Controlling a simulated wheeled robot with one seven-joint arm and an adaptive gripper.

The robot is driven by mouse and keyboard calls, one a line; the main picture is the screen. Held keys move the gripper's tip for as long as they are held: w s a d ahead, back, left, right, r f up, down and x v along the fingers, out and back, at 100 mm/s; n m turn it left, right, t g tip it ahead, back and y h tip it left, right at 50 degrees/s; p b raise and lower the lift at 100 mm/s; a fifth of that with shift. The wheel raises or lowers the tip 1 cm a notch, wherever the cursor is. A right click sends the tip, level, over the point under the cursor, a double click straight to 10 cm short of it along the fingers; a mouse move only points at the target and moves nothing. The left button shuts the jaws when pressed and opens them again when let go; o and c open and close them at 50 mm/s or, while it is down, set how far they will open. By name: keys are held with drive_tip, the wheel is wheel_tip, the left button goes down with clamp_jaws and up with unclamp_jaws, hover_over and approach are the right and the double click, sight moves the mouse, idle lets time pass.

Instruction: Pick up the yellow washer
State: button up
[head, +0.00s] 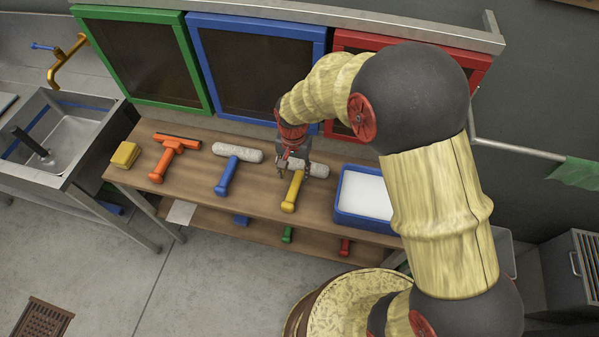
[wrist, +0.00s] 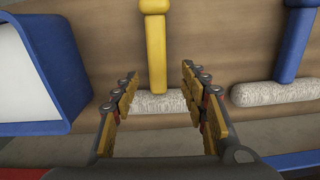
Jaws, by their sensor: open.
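The yellow washer lies on the wooden bench with its yellow handle (head: 291,192) towards the front edge and its white fluffy head (head: 316,169) towards the back. In the wrist view its handle (wrist: 155,45) runs up from the fluffy head (wrist: 150,102), partly hidden behind the fingers. My gripper (head: 294,169) is open above the washer, near where handle meets head. In the wrist view the open fingers (wrist: 159,74) appear on either side of the handle with nothing gripped. I cannot tell the exact height gap.
A blue washer (head: 227,176) lies left of the yellow one, then an orange squeegee (head: 170,156) and a yellow sponge (head: 125,155). A blue tub (head: 364,223) with white contents stands at the right. Coloured framed panels (head: 255,70) rise behind the bench.

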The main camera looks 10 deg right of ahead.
sight(295, 183)
drive_tip(key=f, duration=0.2)
drive_tip(key=f+b, duration=0.1)
drive_tip(key=f, duration=0.1)
drive_tip(key=f+b, duration=0.1)
drive_tip(key=f, duration=0.1)
drive_tip(key=shift+s+d+f, duration=0.1)
drive_tip(key=shift+s+f, duration=0.2)
drive_tip(key=shift+f, duration=0.05)
drive_tip(key=shift+r, duration=0.1)
drive_tip(key=shift+c, duration=0.8)
clamp_jaws()
